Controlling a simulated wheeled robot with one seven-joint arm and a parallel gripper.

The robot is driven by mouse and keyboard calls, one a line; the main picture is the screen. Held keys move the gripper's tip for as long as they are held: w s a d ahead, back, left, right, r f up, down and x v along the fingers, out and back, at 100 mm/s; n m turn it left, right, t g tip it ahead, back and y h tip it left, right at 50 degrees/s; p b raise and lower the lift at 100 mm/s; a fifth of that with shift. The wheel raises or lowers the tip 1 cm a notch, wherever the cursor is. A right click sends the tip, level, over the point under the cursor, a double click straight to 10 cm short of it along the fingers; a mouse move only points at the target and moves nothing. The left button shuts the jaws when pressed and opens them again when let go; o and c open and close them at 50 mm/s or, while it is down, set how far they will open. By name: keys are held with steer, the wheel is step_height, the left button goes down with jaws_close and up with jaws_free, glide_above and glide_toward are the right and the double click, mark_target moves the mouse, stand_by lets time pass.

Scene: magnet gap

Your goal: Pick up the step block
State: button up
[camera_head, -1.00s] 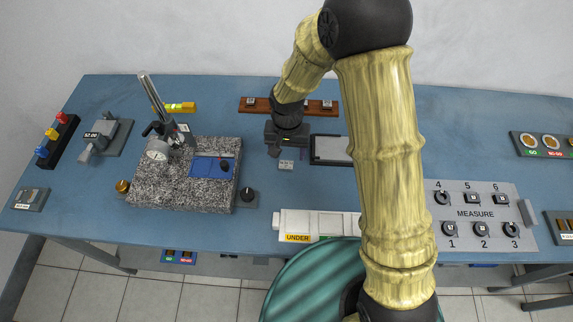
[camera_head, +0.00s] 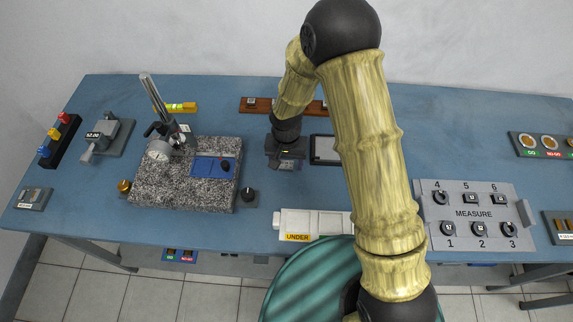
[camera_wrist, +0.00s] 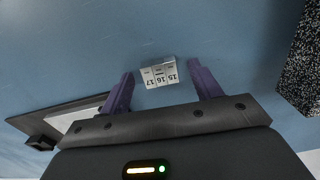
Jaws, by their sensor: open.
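The step block appears to be the small pale block (camera_wrist: 159,74) marked 15, 16 and 17, lying on the blue table. In the wrist view it lies in the space between the two purple fingers of my gripper (camera_wrist: 160,72), with a gap on each side. My gripper is open. In the head view my gripper (camera_head: 286,162) is low over the middle of the table and mostly hides the block. I cannot tell how far the fingertips are above the table.
A dark-framed tray (camera_head: 326,160) lies just right of my gripper. A speckled granite plate (camera_head: 150,190) with a dial gauge stands to the left. A wooden rack (camera_head: 262,108) lies behind. A white box marked UNDER (camera_head: 297,222) is in front. A numbered MEASURE panel (camera_head: 505,200) is at right.

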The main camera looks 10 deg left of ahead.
mark_target(286, 165)
steer(key=c, duration=1.2)
steer(key=shift+o, duration=0.2)
steer(key=shift+r, duration=0.15)
step_height(286, 165, up, 10)
steer(key=shift+b, duration=0.35)
